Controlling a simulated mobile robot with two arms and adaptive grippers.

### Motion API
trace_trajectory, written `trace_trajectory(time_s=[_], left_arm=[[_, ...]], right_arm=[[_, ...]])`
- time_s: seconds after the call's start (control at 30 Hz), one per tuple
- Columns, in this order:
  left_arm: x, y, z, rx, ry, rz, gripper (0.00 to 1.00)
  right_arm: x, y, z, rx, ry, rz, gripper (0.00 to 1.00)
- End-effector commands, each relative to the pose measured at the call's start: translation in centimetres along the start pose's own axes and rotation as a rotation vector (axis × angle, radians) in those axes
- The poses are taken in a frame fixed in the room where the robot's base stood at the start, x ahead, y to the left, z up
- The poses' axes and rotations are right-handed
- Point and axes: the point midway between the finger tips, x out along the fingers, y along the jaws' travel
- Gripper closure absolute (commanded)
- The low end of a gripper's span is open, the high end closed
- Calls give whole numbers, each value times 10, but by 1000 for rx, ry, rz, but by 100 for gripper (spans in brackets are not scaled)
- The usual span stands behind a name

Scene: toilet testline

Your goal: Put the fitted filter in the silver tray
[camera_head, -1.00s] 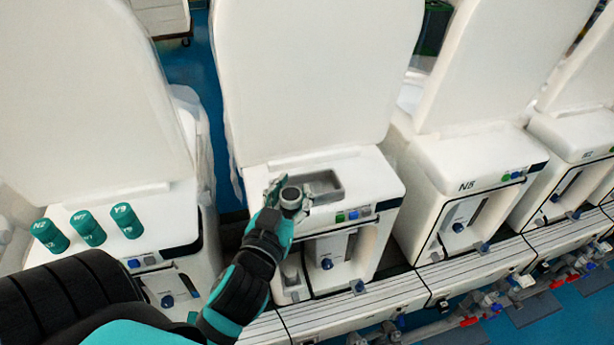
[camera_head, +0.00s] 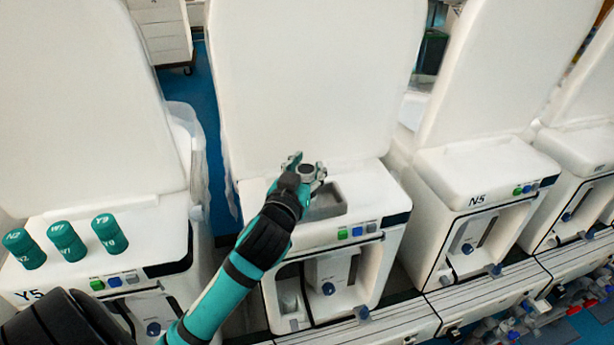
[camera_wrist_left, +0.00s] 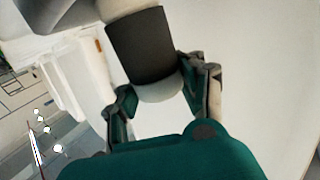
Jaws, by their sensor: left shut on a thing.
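My left gripper (camera_head: 306,166) is shut on the filter (camera_head: 307,174), a small grey cylinder with a dark round top. In the left wrist view the filter (camera_wrist_left: 143,46) shows a wide dark band and a pale rounded end between the two fingers (camera_wrist_left: 160,97). The silver tray (camera_head: 338,203) is a shallow grey recess on top of the middle white unit. In the head view the gripper and filter appear over the tray's back left part, and the arm hides its left side. The filter looks held above the tray. My right gripper is not in view.
A tall white lid (camera_head: 310,80) stands upright behind the tray. Several green canisters (camera_head: 67,241) stand on the left unit. Another white unit, N5 (camera_head: 490,180), is on the right. Coloured buttons (camera_head: 357,231) line the middle unit's front edge.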

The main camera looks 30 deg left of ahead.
Motion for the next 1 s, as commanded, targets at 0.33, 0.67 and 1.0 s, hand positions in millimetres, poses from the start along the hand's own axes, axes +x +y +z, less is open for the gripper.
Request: trace_trajectory(time_s=[0.33, 0.67, 1.0], left_arm=[[1, 0, 24, 0, 0, 1, 100], [1, 0, 27, 1, -2, 0, 51], [1, 0, 27, 1, -2, 0, 35]], right_arm=[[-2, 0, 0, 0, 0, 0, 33], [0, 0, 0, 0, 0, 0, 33], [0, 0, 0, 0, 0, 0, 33]])
